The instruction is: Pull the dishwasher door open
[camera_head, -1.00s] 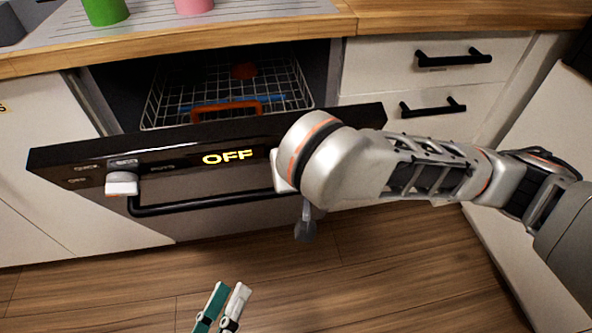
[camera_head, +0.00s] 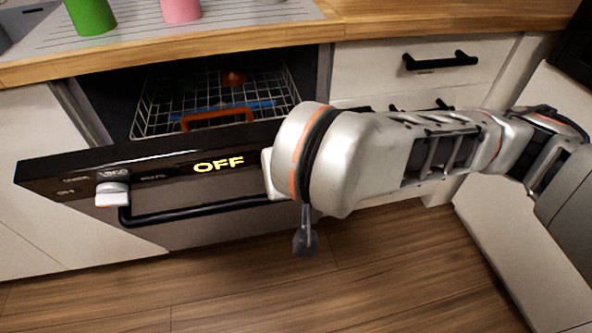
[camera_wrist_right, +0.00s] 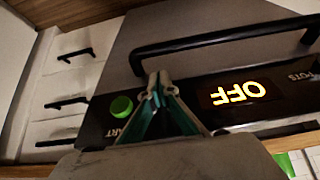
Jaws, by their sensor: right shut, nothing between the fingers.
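The dishwasher door (camera_head: 75,178) is partly open in the head view, tilted outward with its dark top panel and lit OFF display. Its black bar handle (camera_head: 180,214) runs across the front; the handle (camera_wrist_right: 225,38) also shows in the right wrist view. My right arm comes in from the right, and its wrist hides the door's right end and the right fingers. In the right wrist view my right gripper (camera_wrist_right: 159,78) is shut and empty, its tips near one end of the handle; contact cannot be told. My left gripper is out of view.
A wire rack (camera_head: 215,98) with an orange-handled item sits inside the dishwasher. A wooden worktop (camera_head: 240,40) runs above, with a green cup (camera_head: 91,15) and pink cup (camera_head: 181,9). Drawers (camera_head: 375,68) stand at the right. The wooden floor in front is clear.

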